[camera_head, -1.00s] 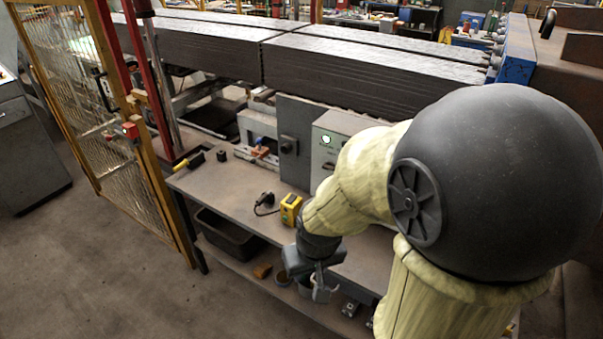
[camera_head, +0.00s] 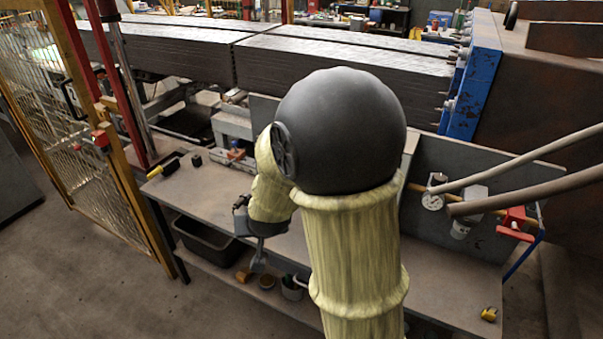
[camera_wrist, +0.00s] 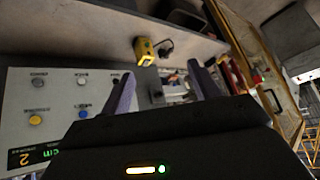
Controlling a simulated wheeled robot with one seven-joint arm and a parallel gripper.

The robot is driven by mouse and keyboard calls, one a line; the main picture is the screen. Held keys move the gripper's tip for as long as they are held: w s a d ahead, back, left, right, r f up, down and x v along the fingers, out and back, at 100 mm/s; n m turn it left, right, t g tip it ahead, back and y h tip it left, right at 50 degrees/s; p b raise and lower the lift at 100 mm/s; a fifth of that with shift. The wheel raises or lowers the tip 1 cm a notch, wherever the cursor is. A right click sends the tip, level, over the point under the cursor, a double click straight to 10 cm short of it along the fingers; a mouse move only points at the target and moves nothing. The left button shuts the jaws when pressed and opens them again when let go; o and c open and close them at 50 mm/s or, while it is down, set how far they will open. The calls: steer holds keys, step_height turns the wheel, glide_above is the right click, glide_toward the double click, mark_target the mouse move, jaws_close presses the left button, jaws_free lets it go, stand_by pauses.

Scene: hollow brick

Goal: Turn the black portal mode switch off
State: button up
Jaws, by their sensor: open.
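The pale control panel (camera_wrist: 58,108) is at the left of the wrist view, with several round buttons and a green display. A small dark knob (camera_wrist: 116,79) shows at its edge, partly beside a finger. A grey box with a dark knob (camera_wrist: 157,93) shows between the fingers. I cannot tell which knob is the black portal mode switch, nor its setting. My gripper (camera_wrist: 161,74) is open and empty, its fingers apart and pointing towards the bench; I see no contact. In the head view my arm hides the panel and grey box.
A black bin (camera_head: 205,235) is on the shelf below. The yellow-framed fence (camera_head: 75,130) is at left.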

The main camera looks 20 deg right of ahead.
steer(key=w+d+f+m+t+h+b, duration=0.3)
steer(key=w+d+m+h, duration=0.5)
steer(key=w+h, duration=0.4)
steer(key=shift+f+t+h+b, duration=0.3)
steer(key=shift+f+h+b, duration=0.45)
steer(key=shift+h+b, duration=0.25)
steer(key=shift+d, duration=0.15)
steer(key=p+x, duration=0.5)
steer(key=x, duration=1.2)
steer(key=shift+w+d, duration=0.1)
steer(key=shift+w, duration=0.05)
